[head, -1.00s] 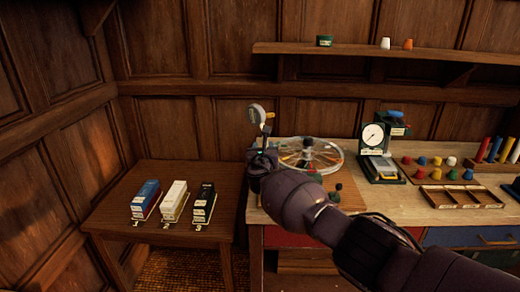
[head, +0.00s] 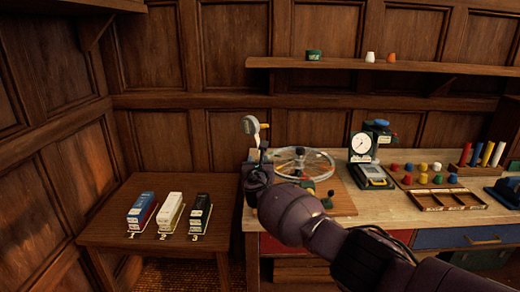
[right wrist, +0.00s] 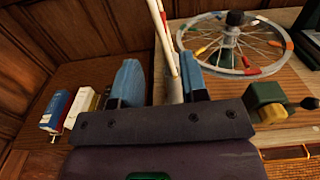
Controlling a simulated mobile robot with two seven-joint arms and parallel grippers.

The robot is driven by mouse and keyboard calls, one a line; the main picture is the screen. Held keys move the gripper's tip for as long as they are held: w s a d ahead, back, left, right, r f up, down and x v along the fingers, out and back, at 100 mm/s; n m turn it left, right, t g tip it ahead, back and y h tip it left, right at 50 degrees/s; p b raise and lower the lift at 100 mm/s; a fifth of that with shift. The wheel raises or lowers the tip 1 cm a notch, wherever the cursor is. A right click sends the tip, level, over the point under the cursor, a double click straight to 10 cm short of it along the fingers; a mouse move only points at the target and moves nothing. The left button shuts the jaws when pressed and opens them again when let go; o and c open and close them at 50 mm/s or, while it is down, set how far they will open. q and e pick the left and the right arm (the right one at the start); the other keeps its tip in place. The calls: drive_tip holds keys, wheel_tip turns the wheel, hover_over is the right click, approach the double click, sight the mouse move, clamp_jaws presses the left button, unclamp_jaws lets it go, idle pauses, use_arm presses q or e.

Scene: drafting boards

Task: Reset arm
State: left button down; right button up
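Pale thin rods (right wrist: 164,40) show beyond the gap, and I see nothing clamped between the fingers. My right arm reaches in from the lower right. My left gripper is not in view.
A spoked wheel (head: 305,160) is on the bench close to the gripper, with a green block (right wrist: 266,98) near it. A dial gauge (head: 361,143) and coloured pegs stand further right. Three boxes, including a white one (head: 171,212), stand on the left side table (head: 110,235).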

drive_tip(key=s+a+r+m+y, duration=0.4)
drive_tip(key=a+r+m, duration=0.2)
drive_tip(key=a+m, duration=0.3)
drive_tip(key=s+d+f+m+g, duration=0.1)
drive_tip(key=s+d+f+m, duration=0.8)
drive_tip(key=s+d+m, duration=0.35)
drive_tip(key=s+d+f+m+g, duration=0.1)
drive_tip(key=s+d+f+m, duration=1)
drive_tip(key=d, duration=0.3)
drive_tip(key=s+d+f+m+g+h, duration=0.1)
drive_tip(key=s+d+f, duration=0.3)
drive_tip(key=s, duration=0.4)
drive_tip(key=s+d+f+m+g+h, duration=0.1)
drive_tip(key=s+d+f, duration=0.2)
drive_tip(key=s+f, duration=0.2)
drive_tip(key=s+d+f+m+g+h, duration=0.1)
drive_tip(key=s+d+f, duration=0.3)
drive_tip(key=s, duration=0.8)
drive_tip(key=shift+d+f+g+h, duration=0.35)
drive_tip(key=shift+f+g+h, duration=0.2)
drive_tip(key=shift+g+h, duration=0.05)
